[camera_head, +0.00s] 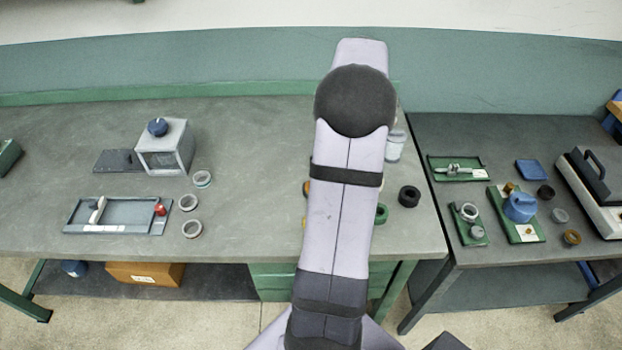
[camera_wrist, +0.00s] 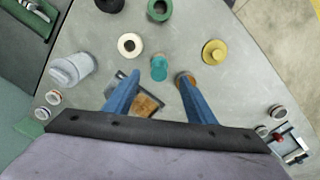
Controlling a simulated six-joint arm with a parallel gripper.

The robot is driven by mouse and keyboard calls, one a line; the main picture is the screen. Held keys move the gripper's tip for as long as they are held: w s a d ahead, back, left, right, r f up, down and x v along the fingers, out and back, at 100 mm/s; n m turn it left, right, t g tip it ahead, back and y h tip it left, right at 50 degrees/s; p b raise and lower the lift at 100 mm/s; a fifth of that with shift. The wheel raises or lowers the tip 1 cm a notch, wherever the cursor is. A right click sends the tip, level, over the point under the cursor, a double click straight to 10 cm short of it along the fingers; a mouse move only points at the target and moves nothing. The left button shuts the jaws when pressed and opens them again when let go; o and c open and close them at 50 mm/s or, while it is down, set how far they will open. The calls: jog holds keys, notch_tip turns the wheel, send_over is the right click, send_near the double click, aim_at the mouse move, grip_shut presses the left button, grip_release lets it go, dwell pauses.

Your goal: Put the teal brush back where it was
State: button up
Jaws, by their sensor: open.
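A small teal object (camera_wrist: 158,68), which looks like the brush, stands on the grey bench in the wrist view. Its lower end is next to a dark tray with a brown patch (camera_wrist: 148,104); I cannot tell whether it touches the tray. My gripper (camera_wrist: 158,77) is open above the bench, with one blue finger on each side of the teal object and nothing held. The height gap between fingertips and brush is unclear. In the head view my arm hides the brush and the gripper.
Around the brush are a white ring (camera_wrist: 130,45), a green ring (camera_wrist: 160,9), a yellow knobbed disc (camera_wrist: 214,51) and an orange-brown ring close by the right finger. A clear bottle (camera_wrist: 71,70) is at left. A box with a blue knob (camera_head: 165,147) and a tray (camera_head: 117,214) stand further left.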

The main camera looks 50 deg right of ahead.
jog(key=w+a+f+n, duration=0.1)
jog(key=w+a, duration=0.2)
jog(key=a, duration=0.7)
jog(key=w+a+f, duration=0.1)
jog(key=w+a, duration=0.2)
jog(key=a, duration=0.7)
jog(key=s+a+f, duration=0.1)
jog(key=s+a, duration=0.2)
jog(key=a, duration=0.3)
jog(key=s+a+f+n, duration=0.1)
jog(key=s+a, duration=0.2)
jog(key=a, duration=0.3)
jog(key=s+a+f, duration=0.2)
jog(key=s+a, duration=0.1)
jog(key=a, duration=0.4)
jog(key=shift+s+n, duration=0.3)
jog(key=shift+s, duration=0.1)
